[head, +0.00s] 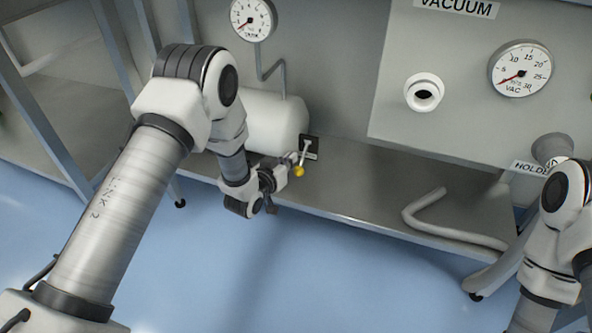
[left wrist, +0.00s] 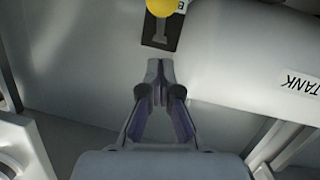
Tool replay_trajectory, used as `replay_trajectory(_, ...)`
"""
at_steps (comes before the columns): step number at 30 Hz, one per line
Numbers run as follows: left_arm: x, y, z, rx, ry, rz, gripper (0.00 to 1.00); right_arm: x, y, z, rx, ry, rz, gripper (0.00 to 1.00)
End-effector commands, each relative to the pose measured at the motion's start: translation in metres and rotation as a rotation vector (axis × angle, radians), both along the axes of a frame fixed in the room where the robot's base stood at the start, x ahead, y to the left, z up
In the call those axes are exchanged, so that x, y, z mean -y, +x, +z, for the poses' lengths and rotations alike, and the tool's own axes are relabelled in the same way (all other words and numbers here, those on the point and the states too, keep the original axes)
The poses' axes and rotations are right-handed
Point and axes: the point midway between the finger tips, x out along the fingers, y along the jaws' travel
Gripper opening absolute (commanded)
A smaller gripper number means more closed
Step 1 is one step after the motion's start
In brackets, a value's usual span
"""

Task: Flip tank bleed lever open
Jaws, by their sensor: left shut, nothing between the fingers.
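The tank (head: 272,122) is a white cylinder on the low metal shelf in the head view, and it lies at the right in the left wrist view (left wrist: 245,55). The bleed lever (head: 304,155) is a thin stem with a yellow ball knob (head: 299,171) beside the tank's right end. In the left wrist view the yellow knob (left wrist: 161,7) is cut by the top edge, over a dark plate (left wrist: 160,32). My left gripper (left wrist: 160,68) is shut and empty, its tips just short of the plate; in the head view it is left of the knob. My right gripper is out of view.
A gauge (head: 253,20) stands above the tank on a thin pipe. At the right are the vacuum panel's white port (head: 424,92), a vacuum gauge (head: 520,69) and a grey hose (head: 452,229) on the shelf (head: 370,190). Shelf between lever and hose is clear.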

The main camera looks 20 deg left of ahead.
Motion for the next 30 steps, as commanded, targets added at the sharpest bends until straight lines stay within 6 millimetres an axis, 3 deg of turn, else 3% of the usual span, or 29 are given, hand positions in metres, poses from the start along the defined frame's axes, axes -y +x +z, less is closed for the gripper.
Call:
replay_trajectory(3,0.005,0.015,-0.023,-0.001,0.001,0.000,0.00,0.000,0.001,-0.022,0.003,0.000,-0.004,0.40)
replay_trajectory(8,0.009,0.025,-0.035,0.000,0.000,0.000,0.00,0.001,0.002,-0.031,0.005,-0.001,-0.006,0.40)
replay_trajectory(20,0.010,0.027,-0.036,-0.001,-0.001,0.001,0.00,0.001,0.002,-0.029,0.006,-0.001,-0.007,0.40)
replay_trajectory(25,0.010,0.030,-0.048,-0.003,0.000,0.001,0.00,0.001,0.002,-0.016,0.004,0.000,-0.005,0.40)
replay_trajectory(30,0.010,0.032,-0.055,-0.002,0.001,0.001,0.00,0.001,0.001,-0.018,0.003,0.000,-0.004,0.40)
